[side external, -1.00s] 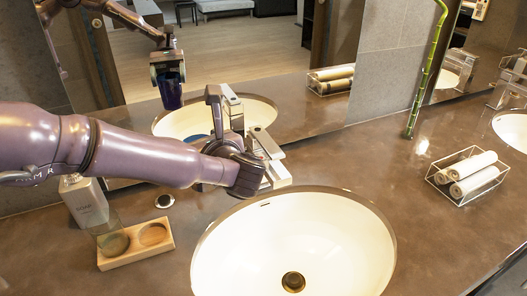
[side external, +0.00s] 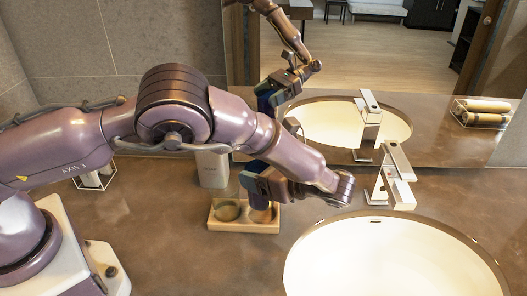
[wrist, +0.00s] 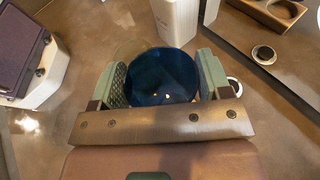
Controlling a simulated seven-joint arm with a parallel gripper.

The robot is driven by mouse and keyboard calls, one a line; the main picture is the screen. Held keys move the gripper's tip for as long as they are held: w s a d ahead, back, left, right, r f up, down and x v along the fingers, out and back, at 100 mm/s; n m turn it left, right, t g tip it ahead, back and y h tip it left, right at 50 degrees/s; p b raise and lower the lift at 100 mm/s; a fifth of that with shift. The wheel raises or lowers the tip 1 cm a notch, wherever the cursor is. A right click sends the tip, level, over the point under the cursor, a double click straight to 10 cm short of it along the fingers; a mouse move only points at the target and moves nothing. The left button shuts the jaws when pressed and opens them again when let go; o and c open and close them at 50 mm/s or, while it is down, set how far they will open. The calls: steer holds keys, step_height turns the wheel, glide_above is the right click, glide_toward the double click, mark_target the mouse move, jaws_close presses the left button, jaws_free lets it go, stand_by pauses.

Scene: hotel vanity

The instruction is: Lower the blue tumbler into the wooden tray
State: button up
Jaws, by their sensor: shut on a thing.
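My gripper (wrist: 165,85) is shut on the blue tumbler (wrist: 165,75), whose dark round mouth faces the wrist camera between the two fingers. In the side view my gripper (side external: 262,186) is at the right half of the wooden tray (side external: 243,227), above its right round recess. The fingers mostly hide the tumbler there, so I cannot tell whether its base touches the tray. A clear glass (side external: 226,203) stands at the tray's left recess. It shows faintly beside the tumbler in the wrist view (wrist: 128,50).
A pale bottle (side external: 213,168) stands just behind the tray; it is close beyond the tumbler in the wrist view (wrist: 177,20). The faucet (side external: 397,178) and white basin (side external: 390,262) are to the right. The mirror stands behind. Counter in front of the tray is clear.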

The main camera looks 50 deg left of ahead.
steer(key=shift+f, duration=2.35)
steer(key=o, duration=1.4)
steer(key=shift+v, duration=3.75)
steer(key=shift+r, duration=0.1)
